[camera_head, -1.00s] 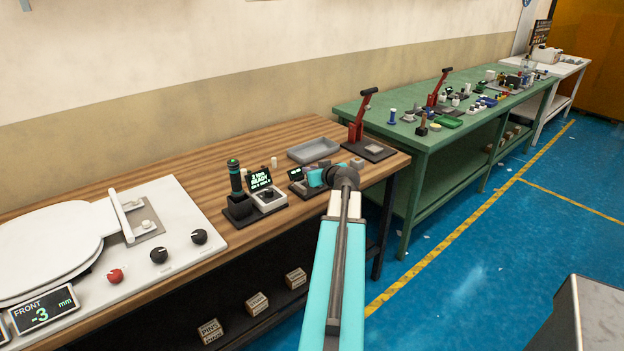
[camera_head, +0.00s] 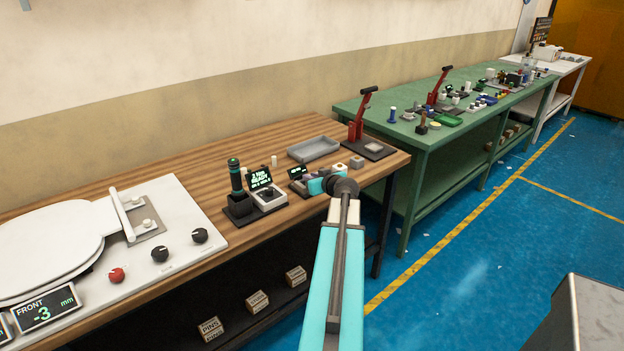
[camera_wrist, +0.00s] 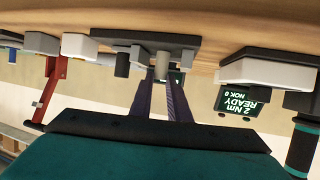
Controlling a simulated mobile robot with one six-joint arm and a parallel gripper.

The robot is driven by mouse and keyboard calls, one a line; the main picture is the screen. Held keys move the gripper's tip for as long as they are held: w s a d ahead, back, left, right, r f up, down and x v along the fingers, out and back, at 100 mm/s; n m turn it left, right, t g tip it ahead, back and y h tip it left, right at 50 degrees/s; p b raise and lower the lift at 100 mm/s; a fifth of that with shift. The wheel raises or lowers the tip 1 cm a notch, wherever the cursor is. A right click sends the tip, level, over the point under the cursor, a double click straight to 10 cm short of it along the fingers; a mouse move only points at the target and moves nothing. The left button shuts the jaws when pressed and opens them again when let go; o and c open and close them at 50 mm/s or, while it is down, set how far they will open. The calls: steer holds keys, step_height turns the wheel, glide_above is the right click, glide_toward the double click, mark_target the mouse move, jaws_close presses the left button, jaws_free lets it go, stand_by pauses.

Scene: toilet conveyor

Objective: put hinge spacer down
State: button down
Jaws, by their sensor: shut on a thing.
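My gripper (camera_wrist: 166,82) shows in the wrist view, its two dark fingers close together. It is shut on a small grey cylinder, the hinge spacer (camera_wrist: 161,64), which is partly hidden by the fingertips. The spacer is close to a dark fixture base (camera_wrist: 160,40) that bears grey posts; I cannot tell whether it touches. In the head view my wrist is over the front right of the wooden bench (camera_head: 240,160), beside a small black display fixture (camera_head: 298,186). The fingertips and spacer are hidden there.
A 2 Nm READY driver station (camera_head: 268,197) stands left of my wrist. A grey tray (camera_head: 314,149), a small block (camera_head: 357,162) and a red lever press (camera_head: 359,118) stand behind and right. A white toilet seat (camera_head: 50,240) is at the left.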

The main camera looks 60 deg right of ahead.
steer(key=c, duration=1.7)
jaws_free()
steer(key=shift+o, duration=0.2)
steer(key=shift+r+p, duration=0.2)
steer(key=shift+p, duration=0.15)
steer(key=shift+s+a+b, duration=0.2)
steer(key=shift+s+b, duration=0.1)
steer(key=shift+s, duration=0.05)
steer(key=b+v, duration=0.3)
steer(key=v, duration=0.8)
steer(key=shift+s+r, duration=0.1)
